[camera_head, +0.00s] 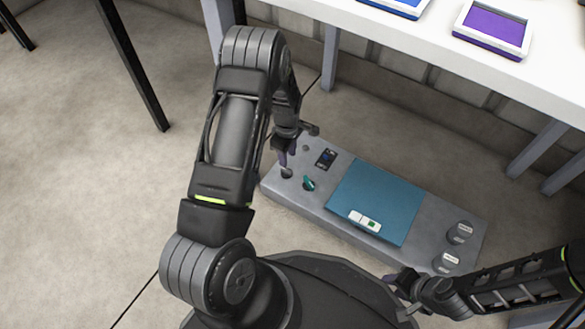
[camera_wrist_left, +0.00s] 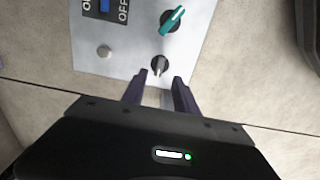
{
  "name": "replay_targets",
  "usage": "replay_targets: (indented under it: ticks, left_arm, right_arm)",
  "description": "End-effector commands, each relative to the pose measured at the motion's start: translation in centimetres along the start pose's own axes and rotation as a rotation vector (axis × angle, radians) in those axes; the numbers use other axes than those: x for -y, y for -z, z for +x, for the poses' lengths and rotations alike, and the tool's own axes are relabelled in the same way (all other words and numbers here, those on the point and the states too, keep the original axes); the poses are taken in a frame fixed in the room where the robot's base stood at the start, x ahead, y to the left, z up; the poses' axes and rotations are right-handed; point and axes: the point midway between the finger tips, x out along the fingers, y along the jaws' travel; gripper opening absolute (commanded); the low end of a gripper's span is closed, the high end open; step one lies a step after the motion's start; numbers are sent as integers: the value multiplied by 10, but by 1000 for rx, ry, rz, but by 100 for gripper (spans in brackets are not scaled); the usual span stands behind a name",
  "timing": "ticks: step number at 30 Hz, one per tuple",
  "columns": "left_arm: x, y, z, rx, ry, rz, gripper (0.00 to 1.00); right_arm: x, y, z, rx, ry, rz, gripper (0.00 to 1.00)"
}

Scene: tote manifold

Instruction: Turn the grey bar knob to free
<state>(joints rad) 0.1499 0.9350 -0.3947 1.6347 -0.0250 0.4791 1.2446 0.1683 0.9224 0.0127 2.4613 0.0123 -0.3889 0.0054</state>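The grey bar knob (camera_wrist_left: 159,66) is a light grey bar on a dark round base, on the grey panel (camera_wrist_left: 140,58). In the left wrist view its bar points roughly up and down the picture. In the head view the knob (camera_head: 286,174) is near the panel's left end. My left gripper (camera_wrist_left: 159,80) is open, its two purple fingers apart and empty. The knob shows just beyond the gap between the fingertips. In the head view the left gripper (camera_head: 283,157) is right by the knob. My right gripper (camera_head: 402,284) is near the panel's front edge, its fingers unclear.
A teal bar knob (camera_head: 308,184) sits close beside the grey one. A blue ON/OFF switch (camera_head: 326,158) and a grey round button (camera_wrist_left: 104,52) are nearby. A blue plate (camera_head: 378,195) covers the panel's middle. Two grey cylinders (camera_head: 459,233) (camera_head: 446,261) stand at its right end.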

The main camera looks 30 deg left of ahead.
Motion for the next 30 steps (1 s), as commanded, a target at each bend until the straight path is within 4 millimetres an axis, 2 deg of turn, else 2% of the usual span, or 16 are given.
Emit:
replay_targets:
  ticks: [5,18,22,30]
  left_arm:
    - [1,0,9,1,1,1,35]
    - [0,0,72,1,0,1,35]
    - [0,-1,79,1,-1,2,35]
    - [0,-1,79,1,-1,2,35]
  right_arm:
    - [-2,0,4,0,1,0,36]
    - [-12,3,31,-2,6,3,36]
    - [-12,3,32,-2,7,4,36]
    - [-12,4,32,-2,7,4,36]
